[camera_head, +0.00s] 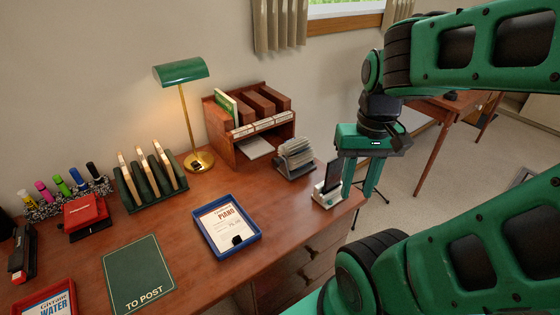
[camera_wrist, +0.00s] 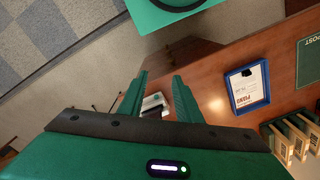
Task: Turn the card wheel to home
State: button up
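The card wheel (camera_head: 297,158), a grey rotary card file with a fan of pale cards, stands on the brown desk near its back right edge. My gripper (camera_head: 360,193) hangs fingers-down at the desk's right end, to the right of the card wheel and apart from it. In the wrist view, the two green fingers of my gripper (camera_wrist: 160,75) are spread with nothing held between them. I cannot make out the card wheel in the wrist view; the gripper body blocks much of the lower part.
A phone on a white stand (camera_head: 328,185) stands between the card wheel and my gripper. A wooden organiser (camera_head: 222,131) and a brass lamp (camera_head: 187,120) stand behind. A blue tray (camera_head: 256,236) with a paper lies in front. Bare desk lies between tray and card wheel.

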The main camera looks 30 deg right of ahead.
aim_at(298, 152)
jog(key=z, duration=1.4)
jog(key=k, duration=1.45)
jog(key=u, duration=0.45)
jog(key=i, duration=1)
jog(key=z, duration=0.05)
